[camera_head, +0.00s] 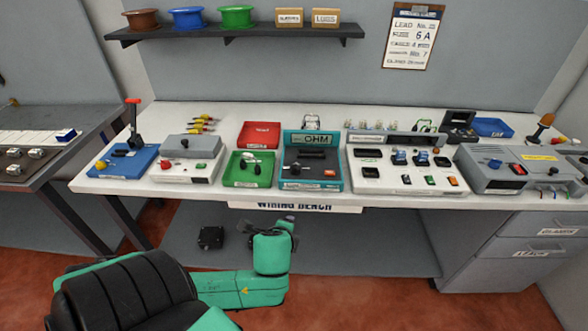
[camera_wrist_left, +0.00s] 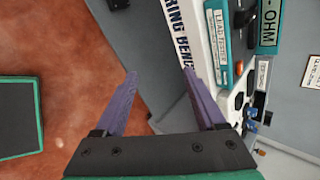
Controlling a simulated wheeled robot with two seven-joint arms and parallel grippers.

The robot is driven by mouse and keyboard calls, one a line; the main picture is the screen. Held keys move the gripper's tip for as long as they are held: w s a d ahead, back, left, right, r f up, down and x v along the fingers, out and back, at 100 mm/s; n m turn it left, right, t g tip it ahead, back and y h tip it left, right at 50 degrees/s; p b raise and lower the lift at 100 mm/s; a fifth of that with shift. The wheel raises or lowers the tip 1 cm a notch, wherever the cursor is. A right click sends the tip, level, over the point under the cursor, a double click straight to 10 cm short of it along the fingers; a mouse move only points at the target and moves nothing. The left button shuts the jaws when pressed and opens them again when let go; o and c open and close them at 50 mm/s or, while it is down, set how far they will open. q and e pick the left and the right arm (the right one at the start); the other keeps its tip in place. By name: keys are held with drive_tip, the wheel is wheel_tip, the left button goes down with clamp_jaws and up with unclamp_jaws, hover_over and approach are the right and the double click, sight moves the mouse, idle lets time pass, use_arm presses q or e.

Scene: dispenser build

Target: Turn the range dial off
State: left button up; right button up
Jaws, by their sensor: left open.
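The teal OHM meter (camera_head: 336,169) stands in the middle of the bench, with a dark display under its OHM sign. A small dark knob (camera_head: 296,169) on its front panel looks like the range dial; its setting is too small to read. In the left wrist view the teal meter (camera_wrist_left: 222,45) shows at upper right, turned sideways. My left gripper (camera_wrist_left: 158,72) is open with nothing between its purple fingers. It is in front of the bench's front edge, apart from the meter. My right gripper is not in view.
A green tray (camera_head: 263,183) and a red tray (camera_head: 273,128) lie left of the meter. A white switch panel (camera_head: 385,186) is close on its right. The WIRING BENCH sign (camera_head: 295,207) hangs on the front edge. The shelf (camera_head: 335,31) is high behind.

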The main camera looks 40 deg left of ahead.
use_arm(q)
drive_tip(key=w+a+r+m+t+y, duration=0.1)
drive_tip(key=w+a+r+m+t, duration=0.25)
drive_tip(key=m, duration=0.45)
drive_tip(key=m+t, duration=0.2)
drive_tip(key=m, duration=0.8)
approach(294, 170)
drive_tip(key=w+b, duration=0.1)
drive_tip(key=b, duration=0.2)
drive_tip(key=w+a+f+b, duration=0.1)
drive_tip(key=w+b, duration=0.1)
drive_tip(key=b, duration=0.1)
drive_tip(key=shift+w+a+f+n+h, duration=0.1)
drive_tip(key=shift+a+f+n+h, duration=0.1)
drive_tip(key=shift+n+h, duration=0.1)
drive_tip(key=x, duration=0.5)
drive_tip(key=shift+w+a, duration=0.15)
drive_tip(key=shift+w, duration=0.2)
drive_tip(key=shift+s, duration=0.1)
clamp_jaws()
